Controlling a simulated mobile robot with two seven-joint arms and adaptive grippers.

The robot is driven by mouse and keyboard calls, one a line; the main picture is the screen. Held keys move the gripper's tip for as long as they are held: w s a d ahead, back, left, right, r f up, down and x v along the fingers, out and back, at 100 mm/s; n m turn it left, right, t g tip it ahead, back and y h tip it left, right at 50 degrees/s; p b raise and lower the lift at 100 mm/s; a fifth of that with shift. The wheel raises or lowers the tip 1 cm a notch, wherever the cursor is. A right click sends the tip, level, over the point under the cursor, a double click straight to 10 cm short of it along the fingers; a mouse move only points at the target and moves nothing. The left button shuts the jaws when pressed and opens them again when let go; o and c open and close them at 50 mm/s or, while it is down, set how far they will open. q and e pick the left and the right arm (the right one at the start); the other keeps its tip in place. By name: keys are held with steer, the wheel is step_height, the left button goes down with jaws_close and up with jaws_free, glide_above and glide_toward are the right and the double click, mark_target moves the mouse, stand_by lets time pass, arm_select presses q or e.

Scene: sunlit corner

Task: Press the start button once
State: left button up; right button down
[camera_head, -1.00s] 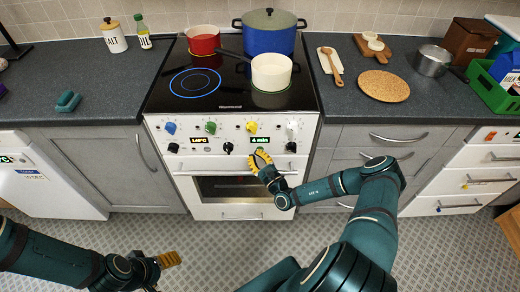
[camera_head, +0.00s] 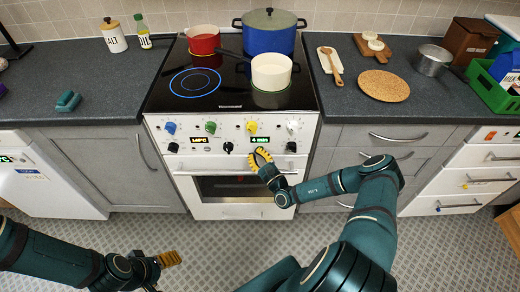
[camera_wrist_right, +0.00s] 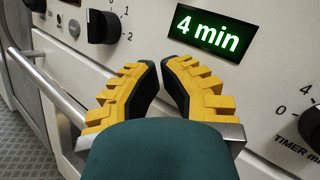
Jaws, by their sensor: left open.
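The white stove (camera_head: 182,190) has a front panel with coloured knobs above and black knobs below. A green "4 min" display (camera_head: 259,139) is lit on the panel and also shows large in the right wrist view (camera_wrist_right: 212,33). I cannot make out a start button; my right gripper covers part of the panel below the display. My right gripper (camera_head: 259,153) is in front of the panel just below that display. In the right wrist view its yellow fingertips (camera_wrist_right: 160,62) nearly meet, with nothing between them. My left gripper (camera_head: 172,259) is open and empty above the floor at lower left.
The oven door handle (camera_head: 205,172) runs just below the panel. A black timer knob (camera_head: 291,147) is right of the display and another black knob (camera_head: 228,147) is left. A blue pot (camera_head: 268,40), red pot (camera_head: 203,42) and white pot (camera_head: 271,72) stand on the hob.

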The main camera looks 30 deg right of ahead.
stand_by(0.4)
steer(key=shift+s+a+r+p, duration=0.1)
steer(key=shift+s+a+p, duration=0.15)
steer(key=shift+s+p, duration=0.25)
steer(key=shift+s+a, duration=0.1)
steer(key=shift+s, duration=0.1)
steer(key=s+a+p, duration=0.1)
steer(key=s+p, duration=0.1)
steer(key=s+a+p, duration=0.1)
steer(key=s, duration=0.1)
steer(key=shift+a, duration=0.35)
stand_by(0.6)
